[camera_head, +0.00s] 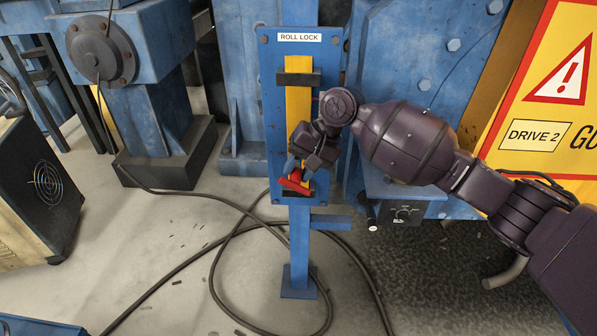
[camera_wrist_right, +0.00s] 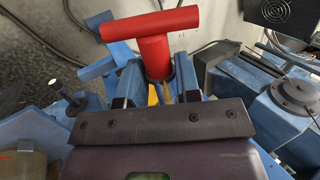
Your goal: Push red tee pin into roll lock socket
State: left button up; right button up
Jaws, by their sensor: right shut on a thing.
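The red tee pin (camera_head: 292,184) is at the lower end of the ROLL LOCK panel (camera_head: 272,100). Its red crossbar and thick stem show large in the right wrist view (camera_wrist_right: 150,25). My right gripper (camera_head: 298,172) is shut on the pin, with its blue fingers on either side of the stem in the wrist view (camera_wrist_right: 158,76). A yellow bar (camera_head: 297,105) runs down the panel under a dark upper bracket (camera_head: 298,79). A dark lower bracket (camera_head: 287,194) shows just below the pin. The socket opening and the pin's tip are hidden. My left gripper is out of view.
The panel stands on a blue post (camera_head: 299,250) with cables (camera_head: 213,195) on the floor around it. A yellow DRIVE 2 guard (camera_head: 560,110) and blue machinery stand behind my right arm.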

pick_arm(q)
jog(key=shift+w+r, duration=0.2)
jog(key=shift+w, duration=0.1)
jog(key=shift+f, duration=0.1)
pick_arm(e)
jog(key=shift+w, duration=0.4)
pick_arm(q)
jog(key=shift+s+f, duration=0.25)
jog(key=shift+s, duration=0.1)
pick_arm(e)
jog(key=shift+w, duration=0.4)
pick_arm(q)
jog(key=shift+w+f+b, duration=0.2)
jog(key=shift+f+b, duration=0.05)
jog(key=shift+b, duration=0.15)
pick_arm(e)
jog(key=shift+w+d, duration=0.1)
jog(key=shift+w, duration=0.9)
jog(key=o, duration=0.6)
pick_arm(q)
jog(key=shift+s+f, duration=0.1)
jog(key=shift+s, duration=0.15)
pick_arm(e)
jog(key=shift+o, duration=0.4)
jog(key=shift+r, duration=0.1)
